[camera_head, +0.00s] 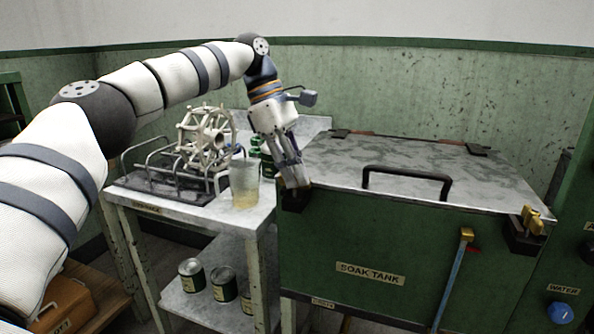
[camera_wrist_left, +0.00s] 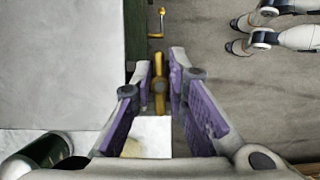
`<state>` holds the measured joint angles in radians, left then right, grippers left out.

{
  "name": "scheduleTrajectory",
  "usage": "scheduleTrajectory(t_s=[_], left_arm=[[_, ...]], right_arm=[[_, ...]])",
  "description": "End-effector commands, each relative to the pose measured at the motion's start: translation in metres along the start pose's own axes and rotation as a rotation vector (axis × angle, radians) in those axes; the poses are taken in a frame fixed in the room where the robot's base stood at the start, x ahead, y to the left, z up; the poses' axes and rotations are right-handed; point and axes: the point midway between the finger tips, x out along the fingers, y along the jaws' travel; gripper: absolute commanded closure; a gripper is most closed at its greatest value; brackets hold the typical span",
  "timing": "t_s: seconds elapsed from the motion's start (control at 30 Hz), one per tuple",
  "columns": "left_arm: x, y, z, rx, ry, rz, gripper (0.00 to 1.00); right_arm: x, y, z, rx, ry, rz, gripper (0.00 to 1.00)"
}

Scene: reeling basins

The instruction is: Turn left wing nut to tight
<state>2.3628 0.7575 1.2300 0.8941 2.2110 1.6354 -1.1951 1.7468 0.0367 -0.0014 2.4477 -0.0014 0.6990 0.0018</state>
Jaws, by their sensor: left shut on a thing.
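My left gripper (camera_head: 294,184) reaches down to the front left corner of the green soak tank (camera_head: 330,235). It is shut on the left wing nut, which the fingers hide in the head view. In the left wrist view the brass wing nut (camera_wrist_left: 160,86) shows between the purple-padded fingers of the gripper (camera_wrist_left: 161,72). Its exact angle and tightness cannot be told. A second brass wing nut (camera_head: 533,219) sits on a dark bracket at the tank's front right corner.
The grey tank lid (camera_head: 420,168) lies closed, with a black handle (camera_head: 405,172) standing up from it. A steel table (camera_head: 215,213) at the left bears a reel (camera_head: 204,138) and a cup (camera_head: 244,184) close to my gripper.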

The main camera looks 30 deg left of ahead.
Motion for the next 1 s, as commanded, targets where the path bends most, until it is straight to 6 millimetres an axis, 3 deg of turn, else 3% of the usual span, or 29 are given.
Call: scheduleTrajectory(t_s=[0.27,0.3,0.37,0.7,1.0], left_arm=[[0.0,0.0,-0.001,-0.001,0.002,0.002,1.0],[0.0,0.0,-0.001,-0.001,0.002,0.002,0.81],[0.0,0.0,0.0,-0.001,0.002,0.002,0.68],[-0.004,0.001,0.0,-0.001,0.001,0.002,0.67],[-0.061,0.001,0.001,-0.003,0.002,0.004,0.67]], right_arm=[[0.0,0.0,0.0,0.0,0.0,0.0,1.0],[0.0,0.0,0.0,0.0,0.0,0.0,1.0],[0.0,0.0,0.0,0.0,0.0,0.0,1.0],[0.0,0.0,0.0,0.0,0.0,0.0,1.0],[0.0,0.0,0.0,0.0,0.0,0.0,1.0]])
